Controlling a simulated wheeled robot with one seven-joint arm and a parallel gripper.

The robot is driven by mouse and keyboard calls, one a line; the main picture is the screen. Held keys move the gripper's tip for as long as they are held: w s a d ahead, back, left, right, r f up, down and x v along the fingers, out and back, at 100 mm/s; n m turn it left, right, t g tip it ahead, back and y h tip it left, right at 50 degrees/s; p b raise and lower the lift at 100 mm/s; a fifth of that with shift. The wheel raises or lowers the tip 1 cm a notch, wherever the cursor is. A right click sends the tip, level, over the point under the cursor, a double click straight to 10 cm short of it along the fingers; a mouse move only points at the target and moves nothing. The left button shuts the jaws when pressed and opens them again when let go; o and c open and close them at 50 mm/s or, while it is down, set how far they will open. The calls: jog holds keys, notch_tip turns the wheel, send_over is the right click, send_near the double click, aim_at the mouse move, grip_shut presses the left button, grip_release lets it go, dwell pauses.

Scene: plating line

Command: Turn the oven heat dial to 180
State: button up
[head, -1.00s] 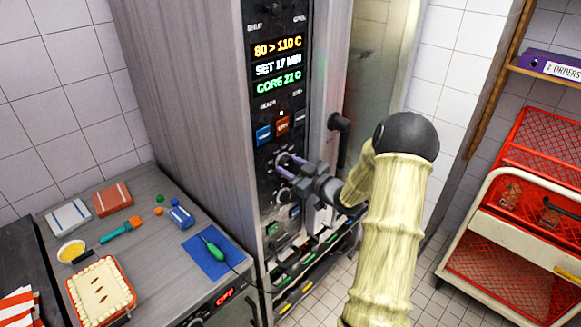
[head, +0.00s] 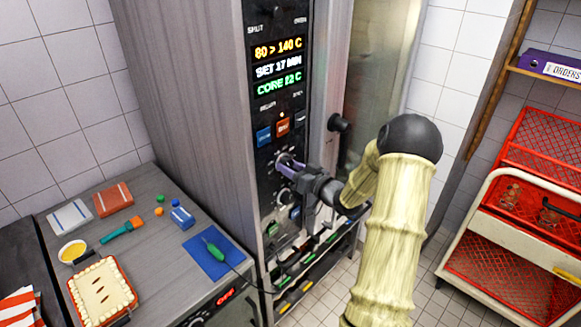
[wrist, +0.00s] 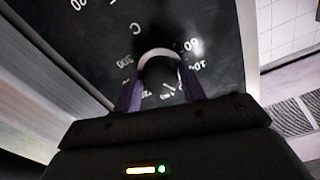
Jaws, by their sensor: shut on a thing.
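The oven's black control panel (head: 261,113) stands upright in the middle of the head view. Its display (head: 278,67) reads 80 > 140 C, SET 17 MIN and CORE 22 C. The upper dial (head: 281,161) is the heat dial, mostly covered by my gripper. My gripper (head: 284,165) is shut on it, with purple fingers on either side. In the wrist view the heat dial (wrist: 157,55) sits between the two fingers, dark with a pale rim. A printed C, 60 and 200 show around it; the pointer is hard to make out.
A second dial (head: 285,196) is just below my gripper. Blue and orange buttons (head: 283,127) are above it. A dark door handle (head: 339,123) juts out at the right. A counter (head: 150,255) with a pie and tools is at left; a red rack (head: 520,220) is at right.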

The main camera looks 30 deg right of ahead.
jog(key=m+p, duration=0.2)
jog(key=m, duration=0.3)
jog(key=shift+r+m, duration=0.15)
jog(key=shift+m, duration=0.15)
jog(key=shift+m+p, duration=0.65)
jog(key=shift+m, duration=0.85)
jog(key=o, duration=1)
jog(key=shift+c, duration=0.2)
jog(key=shift+s, duration=0.1)
